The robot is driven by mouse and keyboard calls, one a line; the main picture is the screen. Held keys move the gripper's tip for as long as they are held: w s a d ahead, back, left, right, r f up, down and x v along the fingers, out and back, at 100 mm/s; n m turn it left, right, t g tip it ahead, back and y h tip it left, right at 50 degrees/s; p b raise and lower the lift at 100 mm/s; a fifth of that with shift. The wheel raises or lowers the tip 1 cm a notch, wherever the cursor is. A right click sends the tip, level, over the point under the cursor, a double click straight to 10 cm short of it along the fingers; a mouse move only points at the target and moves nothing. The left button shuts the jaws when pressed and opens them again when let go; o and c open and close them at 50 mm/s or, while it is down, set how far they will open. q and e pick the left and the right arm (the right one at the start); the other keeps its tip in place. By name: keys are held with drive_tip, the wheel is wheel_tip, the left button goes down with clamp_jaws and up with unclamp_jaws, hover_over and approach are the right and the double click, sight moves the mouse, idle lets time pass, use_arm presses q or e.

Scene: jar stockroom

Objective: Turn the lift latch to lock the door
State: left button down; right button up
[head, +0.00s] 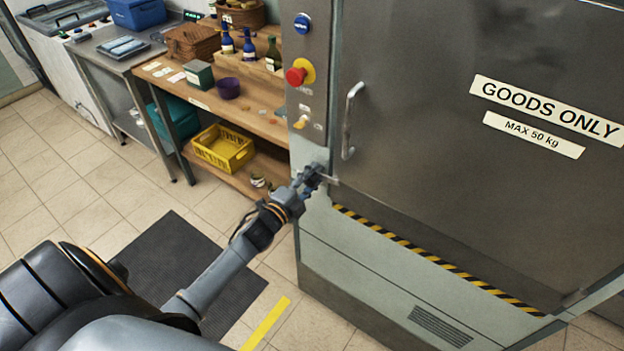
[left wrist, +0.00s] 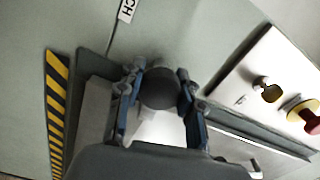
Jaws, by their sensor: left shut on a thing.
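The lift door (head: 430,130) is a grey metal panel and looks closed. The latch (head: 331,180) is a small metal lever at the door's lower left edge, mostly hidden by my gripper in the head view. In the left wrist view its dark round hub (left wrist: 160,86) and pale lever (left wrist: 158,128) show between my fingers. My left gripper (head: 314,177) is at the latch and shut on it, with one finger on each side in the left wrist view (left wrist: 160,100). The exact latch angle is hard to tell. My right gripper is not in view.
A vertical door handle (head: 350,122) stands just above the latch. A red emergency button (head: 298,73) and a small key-like knob (head: 301,122) sit on the panel to the left. A wooden shelf with a yellow crate (head: 223,148) is left of the lift.

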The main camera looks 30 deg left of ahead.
use_arm(q)
drive_tip(key=shift+m+b, duration=0.3)
drive_tip(key=shift+m, duration=0.7)
drive_tip(key=c, duration=0.8)
unclamp_jaws()
drive_tip(key=shift+c, duration=0.2)
drive_tip(key=shift+s, duration=0.1)
drive_tip(key=s, duration=1.1)
drive_tip(key=shift+s+a, duration=0.4)
drive_tip(key=shift+a, duration=0.05)
